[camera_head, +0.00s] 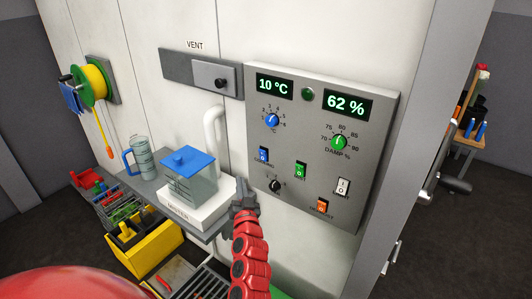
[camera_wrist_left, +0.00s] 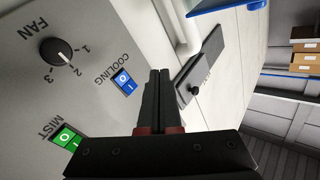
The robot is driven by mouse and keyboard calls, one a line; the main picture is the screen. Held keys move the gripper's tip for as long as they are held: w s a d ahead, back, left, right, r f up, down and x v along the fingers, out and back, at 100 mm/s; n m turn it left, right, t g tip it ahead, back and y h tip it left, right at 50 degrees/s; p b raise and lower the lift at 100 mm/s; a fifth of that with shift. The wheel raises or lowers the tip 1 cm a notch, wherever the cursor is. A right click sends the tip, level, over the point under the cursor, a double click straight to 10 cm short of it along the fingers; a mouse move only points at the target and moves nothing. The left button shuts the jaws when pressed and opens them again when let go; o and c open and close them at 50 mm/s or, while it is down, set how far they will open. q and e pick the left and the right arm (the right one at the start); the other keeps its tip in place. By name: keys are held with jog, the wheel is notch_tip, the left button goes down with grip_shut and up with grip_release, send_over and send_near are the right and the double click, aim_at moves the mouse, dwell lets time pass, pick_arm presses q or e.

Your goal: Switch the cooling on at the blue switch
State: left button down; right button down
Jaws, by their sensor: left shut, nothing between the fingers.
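The blue switch (camera_head: 263,155) is at the left of the grey control panel (camera_head: 380,130), below the blue-knobbed °C dial. In the left wrist view the blue switch (camera_wrist_left: 123,82) sits beside the word COOLING; which side is pressed I cannot tell. My left gripper (camera_head: 241,184) is shut and empty, at the panel's lower left edge, below and left of the switch. In the left wrist view its fingers (camera_wrist_left: 160,74) point up just right of the switch, with a gap in the picture. My right gripper is not in view.
A green switch (camera_head: 300,170), white switch (camera_head: 343,186), orange switch (camera_head: 322,205) and black FAN knob (camera_head: 275,186) share the panel. A white MISTER unit (camera_head: 190,211) with a blue-lidded tank (camera_head: 188,160) stands left of my gripper. The VENT slider (camera_head: 221,83) is above.

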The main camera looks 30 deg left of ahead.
aim_at(263, 155)
pick_arm(q)
jog(key=shift+w, duration=0.15)
jog(key=w+r+b, duration=0.1)
jog(key=w+r, duration=0.2)
jog(key=w, duration=0.5)
jog(key=shift+d+r+b, duration=0.2)
jog(key=shift+d+b, duration=0.1)
jog(key=shift+d, duration=0.05)
dwell(1.9)
jog(key=shift+w+r+b, duration=0.15)
jog(key=shift+w+b, duration=0.2)
jog(key=shift+b, duration=0.1)
jog(key=shift+w+r+b, duration=0.1)
jog(key=shift+w+b, duration=0.2)
jog(key=shift+w, duration=0.1)
dwell(0.5)
jog(key=shift+s, duration=0.15)
